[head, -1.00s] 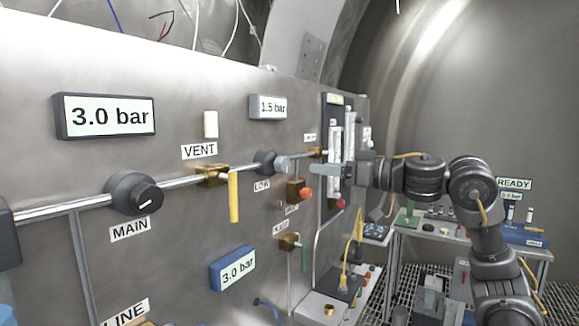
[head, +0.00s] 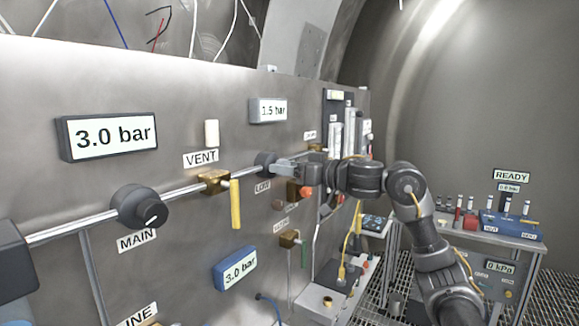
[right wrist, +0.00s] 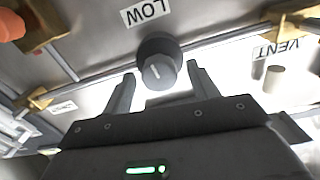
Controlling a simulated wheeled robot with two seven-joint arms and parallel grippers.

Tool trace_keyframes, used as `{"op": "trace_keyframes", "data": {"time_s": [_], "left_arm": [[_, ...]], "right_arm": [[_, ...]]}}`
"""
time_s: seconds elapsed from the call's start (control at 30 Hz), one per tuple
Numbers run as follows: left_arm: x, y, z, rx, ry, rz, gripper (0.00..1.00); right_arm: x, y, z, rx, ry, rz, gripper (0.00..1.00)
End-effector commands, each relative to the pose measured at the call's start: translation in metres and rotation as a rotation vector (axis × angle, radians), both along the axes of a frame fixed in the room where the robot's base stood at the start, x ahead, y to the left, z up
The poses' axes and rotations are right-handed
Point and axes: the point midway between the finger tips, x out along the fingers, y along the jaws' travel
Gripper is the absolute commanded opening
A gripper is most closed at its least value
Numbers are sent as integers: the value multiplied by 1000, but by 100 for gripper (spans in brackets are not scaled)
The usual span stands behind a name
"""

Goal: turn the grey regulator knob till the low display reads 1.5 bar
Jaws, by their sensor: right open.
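The grey regulator knob (head: 265,163) sits on the pipe above the LOW label, left of my right gripper (head: 285,167). In the right wrist view the knob (right wrist: 158,68) lies just ahead of and between the two open fingertips (right wrist: 162,84), with gaps visible on both sides. The low display (head: 268,110) above the knob reads 1.5 bar. My left gripper is not in view.
The MAIN knob (head: 140,207) and its 3.0 bar display (head: 108,136) are further left. A yellow-handled VENT valve (head: 235,204) is left of the LOW knob. A blue-framed display (head: 235,268) reads 3.0 bar. A bench (head: 470,235) stands at right.

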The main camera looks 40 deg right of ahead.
Motion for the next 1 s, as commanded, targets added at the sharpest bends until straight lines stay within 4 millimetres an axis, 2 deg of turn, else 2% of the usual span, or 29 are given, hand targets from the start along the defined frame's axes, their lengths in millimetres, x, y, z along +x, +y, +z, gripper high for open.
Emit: {"op": "trace_keyframes", "data": {"time_s": [0.1, 0.43, 0.8, 0.83, 1.0], "left_arm": [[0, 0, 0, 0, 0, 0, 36], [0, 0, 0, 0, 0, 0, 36], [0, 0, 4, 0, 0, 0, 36], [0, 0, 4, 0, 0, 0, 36], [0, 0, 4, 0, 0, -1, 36]], "right_arm": [[0, 0, 0, 0, 0, 0, 57], [-1, -1, 0, 0, 0, -1, 15], [-1, -1, 0, -48, -15, -1, 15], [-1, -1, 1, -48, -15, -1, 40], [-1, 0, 0, -48, -15, -1, 59]]}}
